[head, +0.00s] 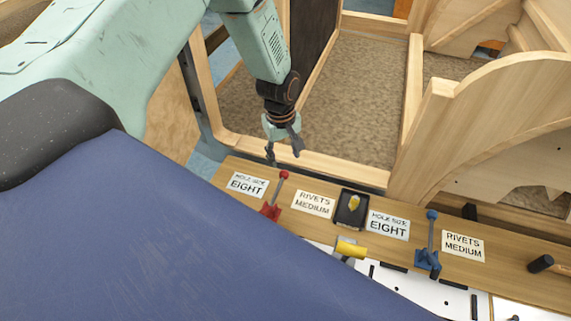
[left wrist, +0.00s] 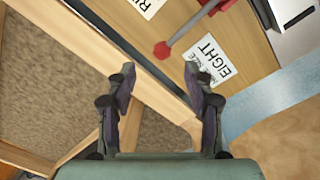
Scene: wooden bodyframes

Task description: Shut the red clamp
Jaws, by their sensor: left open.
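The red clamp (head: 271,208) stands on the wooden plank in the head view, between a "HOLE SIZE EIGHT" label and a "RIVETS MEDIUM" label. Its grey lever stands upright with a red knob (head: 283,174) on top. In the left wrist view the red knob (left wrist: 162,50) and grey lever show beyond the fingertips; the clamp's base is at the top edge, partly cut off. My left gripper (head: 284,152) is open and empty, above and behind the clamp, apart from it. Its two fingers also show in the left wrist view (left wrist: 160,80). My right gripper is not seen.
A blue clamp (head: 428,258) with an upright lever stands farther right on the plank. Between them are a dark tray (head: 350,209) with a yellow piece and a yellow cylinder-like object (head: 350,248). Wooden frames (head: 470,120) rise behind the plank.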

